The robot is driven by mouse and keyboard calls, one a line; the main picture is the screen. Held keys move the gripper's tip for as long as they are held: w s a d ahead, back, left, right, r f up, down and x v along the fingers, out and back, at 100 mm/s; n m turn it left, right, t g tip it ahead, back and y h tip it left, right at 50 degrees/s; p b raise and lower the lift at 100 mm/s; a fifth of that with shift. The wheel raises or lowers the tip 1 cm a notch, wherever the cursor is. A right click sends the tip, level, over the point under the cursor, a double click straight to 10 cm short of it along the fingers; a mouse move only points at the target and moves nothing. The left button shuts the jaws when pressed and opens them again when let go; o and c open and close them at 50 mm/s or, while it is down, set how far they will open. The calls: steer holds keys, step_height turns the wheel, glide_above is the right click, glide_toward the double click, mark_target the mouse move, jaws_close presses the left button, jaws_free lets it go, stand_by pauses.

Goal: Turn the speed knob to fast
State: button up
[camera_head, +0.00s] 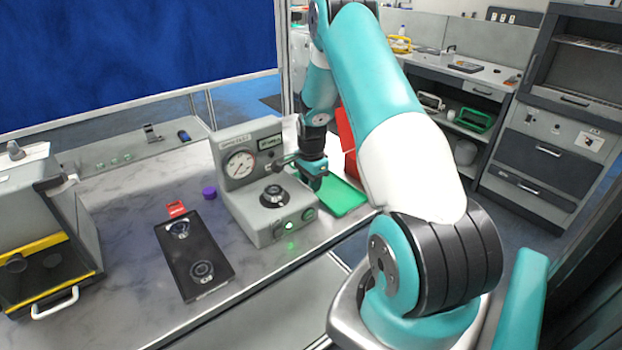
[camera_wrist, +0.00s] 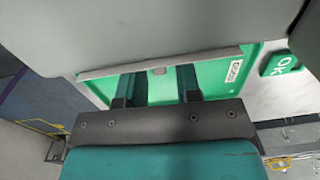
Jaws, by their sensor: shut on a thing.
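A grey machine (camera_head: 245,214) stands on the bench with a round gauge (camera_head: 240,164), a black knob (camera_head: 273,196) on top and a lit green button (camera_head: 289,225) in front. A small round control (camera_head: 309,213) sits to the right of that button. No "fast" mark is readable. My gripper (camera_head: 316,183) points down at the machine's right side, right of the black knob.
A green mat (camera_head: 345,197) lies under and beside my gripper; a red bin (camera_head: 346,140) is behind. A black tray (camera_head: 194,256), a purple cap (camera_head: 209,192) and a red tag (camera_head: 176,208) lie left of the machine. A yellow-striped machine (camera_head: 45,243) stands far left.

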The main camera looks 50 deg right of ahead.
steer(key=shift+w+g, duration=0.25)
steer(key=shift+g, duration=0.55)
steer(key=shift+r, duration=0.1)
steer(key=o, duration=0.6)
steer(key=shift+c, duration=0.2)
step_height(320, 180, up, 17)
steer(key=w+b, duration=0.2)
steer(key=b, duration=0.1)
steer(key=shift+w+d+b, duration=0.2)
steer(key=shift+d+b, duration=0.1)
steer(key=shift+b, duration=0.1)
steer(key=shift+r, duration=0.1)
